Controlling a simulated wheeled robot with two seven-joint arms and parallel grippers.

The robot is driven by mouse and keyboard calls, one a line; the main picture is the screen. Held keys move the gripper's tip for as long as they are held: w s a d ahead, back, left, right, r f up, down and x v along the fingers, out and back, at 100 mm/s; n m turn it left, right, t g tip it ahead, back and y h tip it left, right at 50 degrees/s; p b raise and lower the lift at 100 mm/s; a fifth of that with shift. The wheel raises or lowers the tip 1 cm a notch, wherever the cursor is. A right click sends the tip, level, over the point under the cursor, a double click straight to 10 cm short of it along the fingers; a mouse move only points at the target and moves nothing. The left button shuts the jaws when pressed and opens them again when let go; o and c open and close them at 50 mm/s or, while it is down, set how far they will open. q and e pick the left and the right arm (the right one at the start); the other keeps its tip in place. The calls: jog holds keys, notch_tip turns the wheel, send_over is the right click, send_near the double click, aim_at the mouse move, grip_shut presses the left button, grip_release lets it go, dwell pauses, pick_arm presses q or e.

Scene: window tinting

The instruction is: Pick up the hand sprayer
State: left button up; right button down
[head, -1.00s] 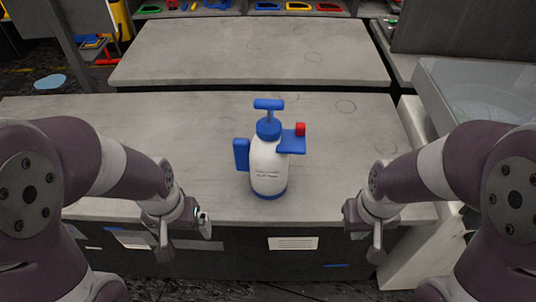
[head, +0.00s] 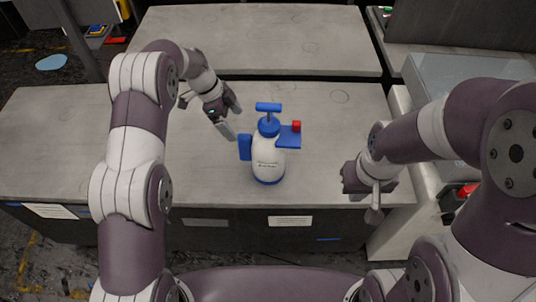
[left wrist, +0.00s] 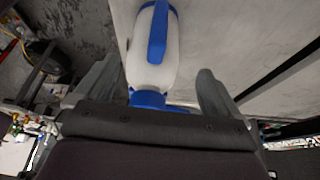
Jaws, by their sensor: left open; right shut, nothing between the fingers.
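The hand sprayer (head: 267,163) stands upright on the grey table in the head view. It has a white body, a blue base, a blue pump handle on top, a blue side grip on its left and a red nozzle tip. My left gripper (head: 234,121) is open, just left of the sprayer near its upper part, and appears apart from it. In the left wrist view the sprayer (left wrist: 151,70) shows between the two open fingers (left wrist: 155,85), with its blue grip facing the camera. My right gripper (head: 374,205) is shut and empty, right of the sprayer near the table's front edge.
The grey table (head: 60,135) is otherwise clear around the sprayer. A second grey table (head: 255,40) stands behind it across a gap. A pale cabinet with a clear top (head: 440,85) stands on the right.

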aim_at(242, 133)
pick_arm(q)
jog(key=b+x, duration=0.3)
jog(key=x, duration=0.2)
jog(key=shift+w+f+b, duration=0.2)
jog(key=shift+f+b, duration=0.15)
jog(key=shift+f, duration=0.1)
jog(key=shift+s+d+f, duration=0.1)
jog(key=p+x, duration=0.1)
jog(key=x, duration=0.1)
jog(key=s+p+x, duration=0.1)
jog(key=shift+d+f, duration=0.25)
jog(key=shift+f, duration=0.05)
jog(key=shift+w+f, duration=0.15)
jog(key=shift+f, duration=0.3)
grip_shut()
pick_arm(e)
notch_tip(242, 133, down, 4)
jog(key=shift+w+r, duration=0.1)
jog(key=shift+r, duration=0.05)
pick_arm(q)
jog(key=shift+r, duration=0.15)
